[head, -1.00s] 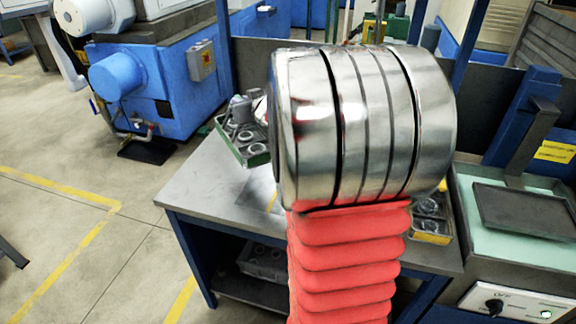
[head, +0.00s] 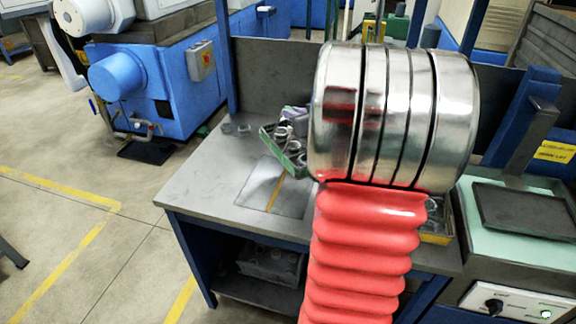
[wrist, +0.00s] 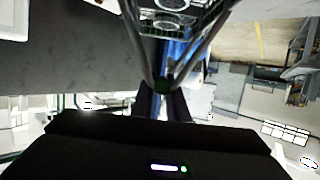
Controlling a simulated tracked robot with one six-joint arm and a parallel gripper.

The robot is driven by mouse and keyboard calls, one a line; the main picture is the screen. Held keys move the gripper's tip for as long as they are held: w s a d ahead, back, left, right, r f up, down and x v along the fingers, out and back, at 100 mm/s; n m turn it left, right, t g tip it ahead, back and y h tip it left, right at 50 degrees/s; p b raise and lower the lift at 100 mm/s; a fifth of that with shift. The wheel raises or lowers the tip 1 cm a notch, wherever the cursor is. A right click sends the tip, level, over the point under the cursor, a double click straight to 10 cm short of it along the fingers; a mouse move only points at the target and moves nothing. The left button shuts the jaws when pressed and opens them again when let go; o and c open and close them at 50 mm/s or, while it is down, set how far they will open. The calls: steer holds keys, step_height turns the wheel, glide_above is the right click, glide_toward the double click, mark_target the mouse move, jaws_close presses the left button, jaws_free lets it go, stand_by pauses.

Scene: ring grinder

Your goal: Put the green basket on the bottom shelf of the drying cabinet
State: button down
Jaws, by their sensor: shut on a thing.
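The green basket (head: 292,162) shows in the head view at the left of my red and metal arm, above the workbench and tilted, with several metal rings in it. My arm hides its right part. In the wrist view the basket's wire handle (wrist: 138,45) runs down to my gripper (wrist: 163,90), which is shut on it. Rings in the basket show at the top of that view. My gripper is mostly hidden in the head view. I cannot make out the drying cabinet in either view.
The grey workbench (head: 200,185) is mostly clear on its left. Small rings (head: 236,128) lie at its back left. A grey crate (head: 272,262) stands on its lower shelf. A yellow tray (head: 437,238) is partly behind my arm. A dark tray (head: 522,208) lies on the right-hand unit.

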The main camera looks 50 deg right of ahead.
glide_above(294, 145)
steer(key=shift+a+f, duration=0.1)
steer(key=shift+f, duration=3.05)
steer(key=shift+f, duration=1.75)
steer(key=c, duration=1.7)
jaws_free()
steer(key=shift+f, duration=0.15)
